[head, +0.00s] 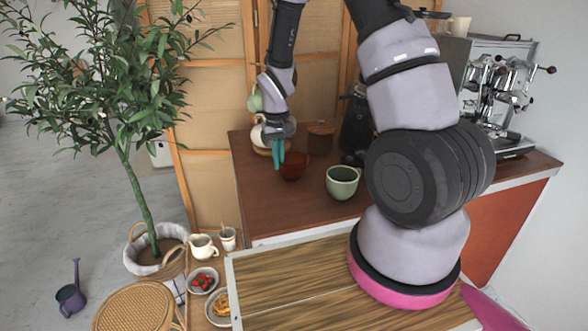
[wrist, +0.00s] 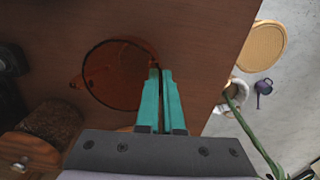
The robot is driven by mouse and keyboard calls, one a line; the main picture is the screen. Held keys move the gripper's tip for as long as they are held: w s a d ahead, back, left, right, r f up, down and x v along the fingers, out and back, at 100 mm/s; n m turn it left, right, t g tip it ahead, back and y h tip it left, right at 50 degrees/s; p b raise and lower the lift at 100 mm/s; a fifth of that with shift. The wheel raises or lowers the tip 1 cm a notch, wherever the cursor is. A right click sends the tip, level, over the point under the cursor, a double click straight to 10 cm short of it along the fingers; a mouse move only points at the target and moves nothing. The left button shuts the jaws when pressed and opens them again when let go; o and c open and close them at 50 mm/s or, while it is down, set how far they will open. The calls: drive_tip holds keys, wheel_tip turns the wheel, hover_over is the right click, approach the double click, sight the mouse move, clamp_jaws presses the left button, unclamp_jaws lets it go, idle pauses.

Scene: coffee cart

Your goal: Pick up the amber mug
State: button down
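The amber mug (head: 294,168) stands upright on the brown counter, left of a pale green mug (head: 342,181). In the wrist view the amber mug (wrist: 112,80) is seen from above as a see-through orange round with its handle to the left. My gripper (head: 278,154) points down at the mug's left side in the head view. In the wrist view its teal fingers (wrist: 160,75) are close together, with the mug's near wall in the narrow gap between their tips. The fingers hide part of the rim. The mug appears to rest on the counter.
The counter (head: 262,208) has a wooden canister (head: 320,138) behind the mug and a kettle-like pale vessel (head: 258,134) behind my gripper. An espresso machine (head: 497,90) stands at the right. The counter's front left is clear. A potted tree (head: 125,120) stands left.

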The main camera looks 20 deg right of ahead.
idle(0.7)
wheel_tip(320, 180, up, 10)
idle(0.4)
idle(0.4)
